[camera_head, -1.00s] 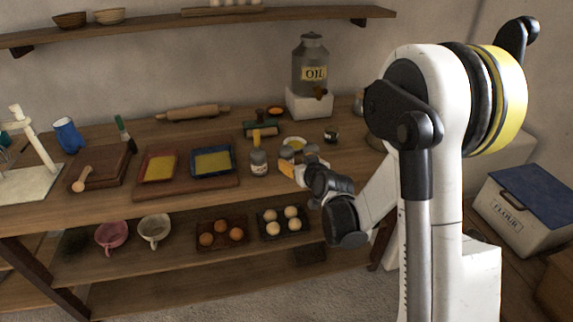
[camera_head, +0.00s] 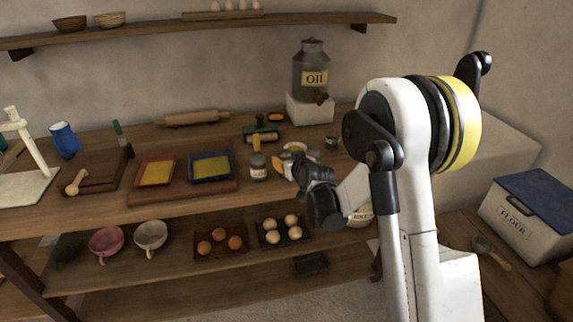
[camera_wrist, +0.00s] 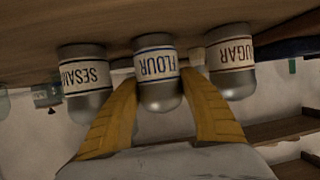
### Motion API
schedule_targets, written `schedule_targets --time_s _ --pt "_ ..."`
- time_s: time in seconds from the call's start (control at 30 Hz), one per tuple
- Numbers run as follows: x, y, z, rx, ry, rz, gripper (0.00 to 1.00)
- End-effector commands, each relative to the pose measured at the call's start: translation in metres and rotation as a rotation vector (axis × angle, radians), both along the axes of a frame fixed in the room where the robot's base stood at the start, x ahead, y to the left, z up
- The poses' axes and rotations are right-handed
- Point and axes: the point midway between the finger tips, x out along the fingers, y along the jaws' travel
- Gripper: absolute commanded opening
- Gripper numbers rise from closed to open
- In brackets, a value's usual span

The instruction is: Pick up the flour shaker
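The flour shaker (camera_wrist: 157,75) is a small metal jar with a white FLOUR label, upside down in the wrist view, where the tabletop is at the top. My gripper (camera_wrist: 158,82) has its yellow fingers on either side of it, with narrow gaps showing, so it looks open around the shaker. The sesame shaker (camera_wrist: 84,80) is left of the fingers and the sugar shaker (camera_wrist: 231,62) right of them. In the head view my gripper (camera_head: 279,163) is low over the table, right of a shaker (camera_head: 258,167); I cannot make out the flour shaker there.
Left of the gripper are a blue tray (camera_head: 212,180) and an orange tray (camera_head: 142,183) on a board. The oil tank (camera_head: 311,66) stands behind. Bowls and egg trays are on the lower shelf. A FLOUR bin (camera_head: 510,225) stands at the right.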

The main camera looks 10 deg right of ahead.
Motion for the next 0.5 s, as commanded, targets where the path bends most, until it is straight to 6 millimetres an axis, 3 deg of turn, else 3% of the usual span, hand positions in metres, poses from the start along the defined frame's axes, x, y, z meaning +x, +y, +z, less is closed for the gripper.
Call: schedule_targets --time_s 0.33,0.5 --pt "0.0 0.0 0.003 0.0 0.0 0.0 0.14" --pt "-0.001 0.0 0.032 0.0 0.0 0.0 0.14"
